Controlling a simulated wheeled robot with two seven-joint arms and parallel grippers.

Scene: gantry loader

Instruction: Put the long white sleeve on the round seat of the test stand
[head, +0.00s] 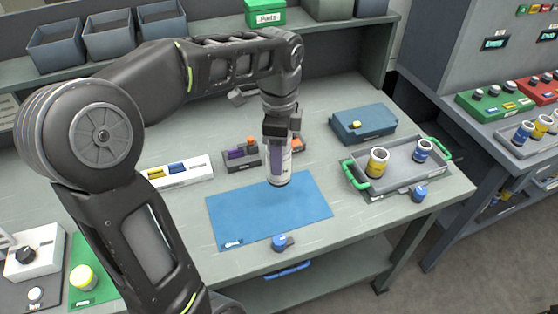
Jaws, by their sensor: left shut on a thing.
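My left gripper (280,136) points down over the middle of the bench and is shut on a long white cylinder with a purple band (280,168), which looks like the long white sleeve. It hangs roughly upright, its lower end over the blue mat (245,217); I cannot tell whether it touches the mat. Behind it is a dark block with purple and orange parts (242,157), partly hidden by the gripper and sleeve. I cannot make out which thing is the test stand, or its round seat. My right gripper is not in view.
A grey tray with green handles (402,182) at right holds a yellow-banded cylinder (377,162) and a blue-banded one (422,151). A blue case (362,124) stands behind it. Small blue parts lie by the mat (282,243) and tray (419,194). A white box (183,173) lies left.

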